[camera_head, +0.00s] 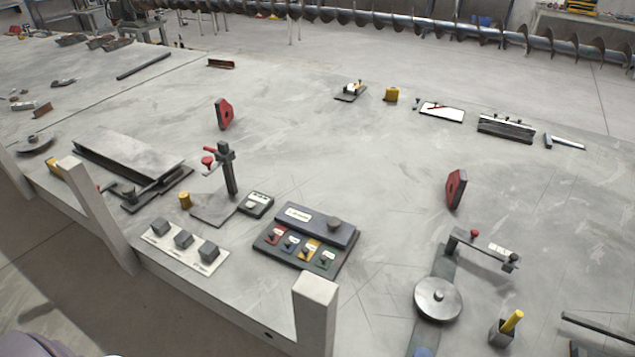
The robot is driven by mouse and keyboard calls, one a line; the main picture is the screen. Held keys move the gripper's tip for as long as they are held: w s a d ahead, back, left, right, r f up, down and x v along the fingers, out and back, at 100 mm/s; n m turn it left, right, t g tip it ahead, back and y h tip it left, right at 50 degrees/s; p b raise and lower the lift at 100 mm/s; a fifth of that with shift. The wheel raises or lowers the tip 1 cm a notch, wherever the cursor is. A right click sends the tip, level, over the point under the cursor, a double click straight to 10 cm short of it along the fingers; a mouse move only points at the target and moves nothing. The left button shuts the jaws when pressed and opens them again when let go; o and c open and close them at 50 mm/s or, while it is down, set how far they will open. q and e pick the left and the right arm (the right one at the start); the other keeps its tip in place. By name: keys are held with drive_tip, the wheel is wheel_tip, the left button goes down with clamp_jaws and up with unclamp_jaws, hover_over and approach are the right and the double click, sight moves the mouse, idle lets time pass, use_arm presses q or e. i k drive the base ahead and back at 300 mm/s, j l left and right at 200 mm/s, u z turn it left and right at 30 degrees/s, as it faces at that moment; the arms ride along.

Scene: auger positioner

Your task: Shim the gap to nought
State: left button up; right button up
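A dark case (306,238) near the front middle of the table has a labelled upper part with a dark round knob. Its front row holds small knobbed pieces on red (274,234), blue (290,243), yellow (309,251) and green (325,260) patches. Left of it, a dark upright stand (228,170) with a red knob rises from a flat plate (213,209). A small dark box with a pale face (257,204) lies beside it. A steel beam (128,157) lies at the left. Any gap is too small to make out. Neither gripper is in view.
A pale tray (184,244) with 3 grey blocks sits at the front edge. Pale posts (314,310) stand along that edge. A round metal disc (438,298) and a cup with a yellow item (505,330) are at right. The table's middle is mostly clear.

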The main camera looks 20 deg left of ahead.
sight(288, 245)
drive_tip(key=i+j+u, duration=0.15)
drive_tip(key=u, duration=0.25)
drive_tip(key=i+j+u, duration=0.15)
drive_tip(key=j+u, duration=0.15)
drive_tip(key=u, duration=0.15)
